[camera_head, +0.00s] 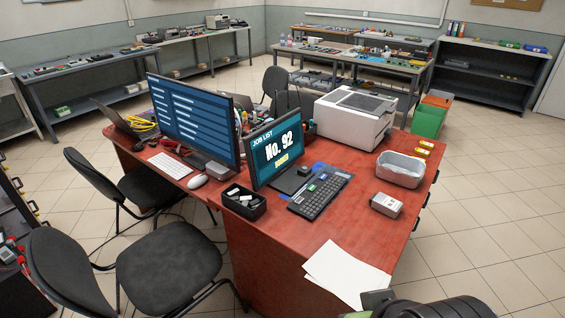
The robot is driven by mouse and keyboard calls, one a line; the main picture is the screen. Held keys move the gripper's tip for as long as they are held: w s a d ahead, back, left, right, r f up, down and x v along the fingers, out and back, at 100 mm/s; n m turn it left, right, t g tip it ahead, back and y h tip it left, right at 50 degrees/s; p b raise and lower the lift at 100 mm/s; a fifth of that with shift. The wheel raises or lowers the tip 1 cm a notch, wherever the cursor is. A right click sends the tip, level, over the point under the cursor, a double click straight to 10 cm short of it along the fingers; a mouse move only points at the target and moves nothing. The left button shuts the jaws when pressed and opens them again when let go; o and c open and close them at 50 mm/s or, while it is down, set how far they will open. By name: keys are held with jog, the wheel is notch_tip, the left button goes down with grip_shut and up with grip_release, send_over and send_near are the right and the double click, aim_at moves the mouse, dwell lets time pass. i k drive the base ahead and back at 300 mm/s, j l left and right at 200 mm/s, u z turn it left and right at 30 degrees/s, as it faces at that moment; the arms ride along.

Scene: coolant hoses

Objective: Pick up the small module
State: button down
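A small pale grey box-shaped module (386,204) lies on the red desk (395,240), near its right edge. Dark parts at the bottom edge, right of centre, look like the end of my arm with my gripper (376,299). They are cut off by the frame, so the fingers and any gap between them cannot be made out. They are nearer the camera than the module and apart from it in the picture.
Behind the module is a grey open bin (400,169); white paper sheets (345,272) lie in front. A keyboard (319,195), a monitor (277,150), a black tray (244,203) and a white printer (355,118) stand on the desk. Chairs (168,262) stand at left. Floor at right is clear.

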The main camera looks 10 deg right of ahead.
aim_at(387, 206)
jog(key=i+l+u, duration=0.1)
jog(key=l+u, duration=0.25)
jog(key=l, duration=0.25)
jog(key=l+u, duration=0.35)
jog(key=l, duration=0.3)
jog(key=l+u, duration=0.4)
jog(key=l, duration=0.2)
jog(key=k+l+u, duration=0.2)
jog(key=l+u, duration=0.15)
jog(key=l, duration=0.25)
